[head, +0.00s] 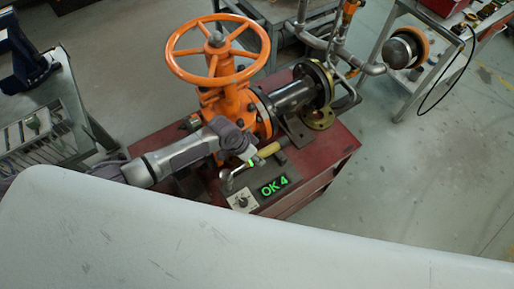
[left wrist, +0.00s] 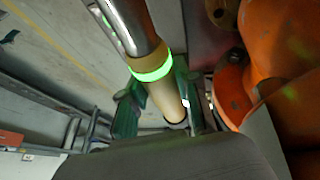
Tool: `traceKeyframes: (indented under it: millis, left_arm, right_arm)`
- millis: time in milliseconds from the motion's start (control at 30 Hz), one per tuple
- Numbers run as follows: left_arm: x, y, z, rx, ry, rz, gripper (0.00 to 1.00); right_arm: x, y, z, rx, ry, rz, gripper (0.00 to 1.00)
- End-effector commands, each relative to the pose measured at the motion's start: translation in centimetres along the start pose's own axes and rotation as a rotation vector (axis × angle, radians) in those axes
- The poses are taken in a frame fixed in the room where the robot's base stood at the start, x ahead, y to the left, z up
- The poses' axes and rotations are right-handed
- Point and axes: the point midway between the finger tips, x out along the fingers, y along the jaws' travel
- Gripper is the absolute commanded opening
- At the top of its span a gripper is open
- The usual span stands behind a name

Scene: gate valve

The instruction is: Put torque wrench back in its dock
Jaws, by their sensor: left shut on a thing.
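The torque wrench has a yellow handle (head: 269,150), a metal shaft and a green glowing ring. In the head view it lies at a slant above the front of the red bench, its metal end (head: 228,183) toward the display box. My left gripper (head: 252,150) is shut on the handle just beside the ring. In the left wrist view the green fingers (left wrist: 158,100) sit on either side of the tan handle (left wrist: 166,98), and the steel shaft (left wrist: 130,22) runs up out of the picture. I cannot make out a dock for certain. My right gripper is not in view.
A display box (head: 273,186) reading "OK 4" with a knob sits on the red bench (head: 335,150). The orange gate valve (head: 232,100) with its handwheel (head: 176,56) stands close behind my gripper. A grey side table (head: 40,125) is at left. Open floor lies at right.

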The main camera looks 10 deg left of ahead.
Motion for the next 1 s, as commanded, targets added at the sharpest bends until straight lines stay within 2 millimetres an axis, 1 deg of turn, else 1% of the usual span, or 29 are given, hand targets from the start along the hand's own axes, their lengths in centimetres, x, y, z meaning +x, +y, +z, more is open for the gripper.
traceKeyframes:
  millis: [367,600,1000]
  left_arm:
    - [-0.2,-0.1,-0.2,0.001,0.005,0.002,0.00]
    - [-0.5,0.0,-0.2,0.001,-0.001,0.001,0.00]
    - [2.0,-0.4,0.9,0.002,-0.001,0.000,0.00]
  right_arm:
    - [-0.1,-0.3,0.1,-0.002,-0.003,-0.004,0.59]
    - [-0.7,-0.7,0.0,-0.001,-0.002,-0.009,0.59]
    - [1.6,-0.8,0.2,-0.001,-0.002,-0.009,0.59]
